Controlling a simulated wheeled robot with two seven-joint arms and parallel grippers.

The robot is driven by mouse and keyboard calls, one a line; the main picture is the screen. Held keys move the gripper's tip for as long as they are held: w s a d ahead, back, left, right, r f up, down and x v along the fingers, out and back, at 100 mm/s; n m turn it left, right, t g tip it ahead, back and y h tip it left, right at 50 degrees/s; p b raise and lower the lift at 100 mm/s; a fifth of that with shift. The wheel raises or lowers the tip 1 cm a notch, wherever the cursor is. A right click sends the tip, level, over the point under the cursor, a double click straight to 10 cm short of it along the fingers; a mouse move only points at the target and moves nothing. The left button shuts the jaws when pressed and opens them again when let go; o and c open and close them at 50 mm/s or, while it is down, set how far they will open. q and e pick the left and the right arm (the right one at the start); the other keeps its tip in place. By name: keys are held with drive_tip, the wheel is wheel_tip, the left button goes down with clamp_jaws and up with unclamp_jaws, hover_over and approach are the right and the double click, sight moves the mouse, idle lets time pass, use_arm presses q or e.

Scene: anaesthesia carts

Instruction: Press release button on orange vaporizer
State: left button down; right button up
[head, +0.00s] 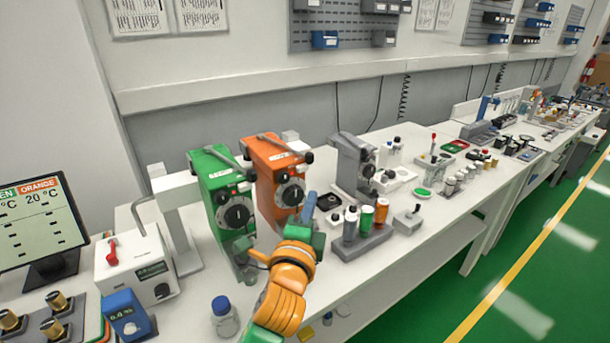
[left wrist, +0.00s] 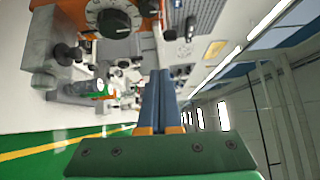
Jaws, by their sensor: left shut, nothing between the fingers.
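The orange vaporizer (head: 262,153) stands upright on the bench between a green vaporizer (head: 208,175) and a grey one (head: 350,160). It has a dark round dial on its front and a black knob at the upper right. I cannot single out its release button. My left gripper (head: 309,203) is shut and empty, in front of the orange vaporizer's lower right side, and hides part of it. In the left wrist view the shut blue fingers (left wrist: 161,80) point up the picture. The orange vaporizer's dial (left wrist: 113,17) shows at the top left, apart from the fingers. My right gripper is out of view.
A grey rack with bottles (head: 358,240) stands right of my left gripper. A blue-capped bottle (head: 224,316), a white box with a red switch (head: 135,265) and a monitor (head: 40,225) are at the left. The green floor (head: 560,230) is clear at the right.

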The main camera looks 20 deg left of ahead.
sight(308, 168)
use_arm(q)
drive_tip(key=w+a, duration=0.1)
drive_tip(key=w, duration=0.1)
drive_tip(key=w+a+p, duration=0.1)
drive_tip(key=w, duration=0.2)
drive_tip(key=w+a+p, duration=0.1)
drive_tip(key=w+a, duration=0.1)
drive_tip(key=w, duration=0.1)
drive_tip(key=shift+r, duration=0.15)
drive_tip(key=shift+w+d, duration=0.1)
